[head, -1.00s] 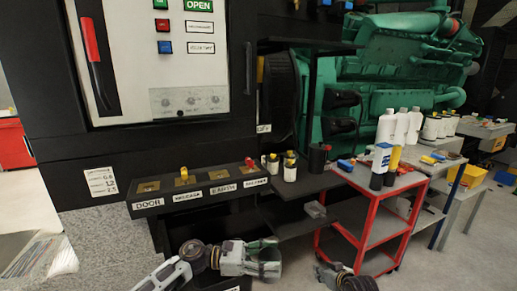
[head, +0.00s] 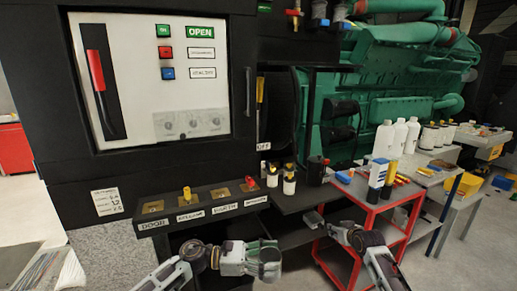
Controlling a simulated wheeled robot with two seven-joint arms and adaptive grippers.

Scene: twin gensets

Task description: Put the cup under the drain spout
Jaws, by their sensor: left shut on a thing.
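My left gripper (head: 264,259) is low in the middle of the head view, in front of the dark shelf. It is shut on a small grey-green thing at its tips, which looks like the cup, mostly covered by the fingers. My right gripper (head: 334,231) is at the right of it, in front of the red cart. It is small and dark here, and I cannot tell its finger opening. Several valves with red and blue handles (head: 293,14) hang at the top edge beside the green engine (head: 380,75). I cannot tell which part is the drain spout.
A dark mug (head: 316,171) and white-labelled canisters (head: 289,181) stand on the dark shelf. A red cart (head: 372,225) with bottles and tools is at the right. White bottles (head: 383,139) stand behind it. A switch panel (head: 218,194) runs along the left.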

